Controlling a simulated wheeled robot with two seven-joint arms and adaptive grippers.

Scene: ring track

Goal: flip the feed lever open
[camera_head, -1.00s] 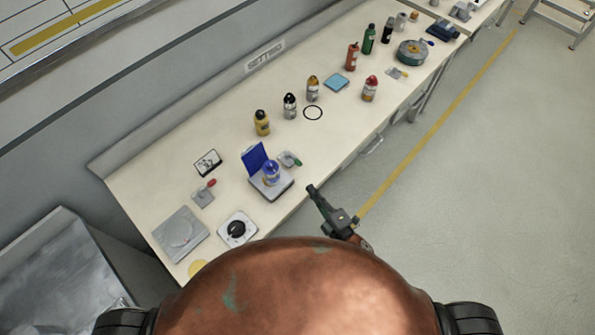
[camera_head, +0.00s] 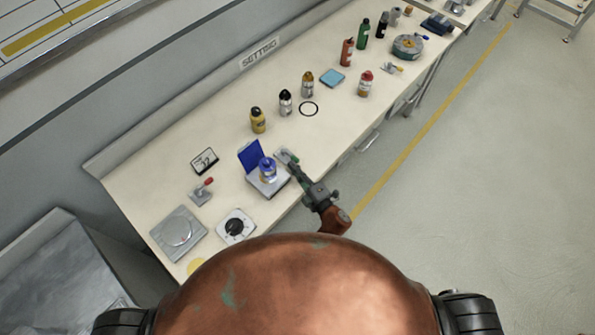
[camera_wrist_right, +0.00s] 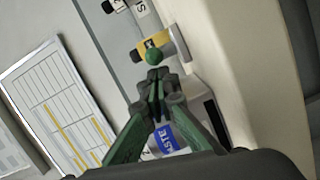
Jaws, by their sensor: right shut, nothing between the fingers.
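A small lever with a green knob (camera_head: 294,159) on a light plate stands at the bench's front edge, right of the scale. Its knob also shows as a green ball (camera_wrist_right: 154,56) just beyond my fingertips in the wrist view. My right gripper (camera_head: 294,170) is shut and empty, its tips right at this lever; I cannot tell whether they touch the knob. The gripper partly hides the lever. A second lever with a red handle (camera_head: 208,182) stands left of the scale. No label says which is the feed lever. My left gripper is not in view.
A blue-lidded jar (camera_head: 267,168) sits on a scale (camera_head: 269,186) close beside my right gripper, with an upright blue panel (camera_head: 251,154) behind. A dial box (camera_head: 236,227) and a grey plate (camera_head: 178,233) are at left. Several bottles stand farther along the bench (camera_head: 222,135).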

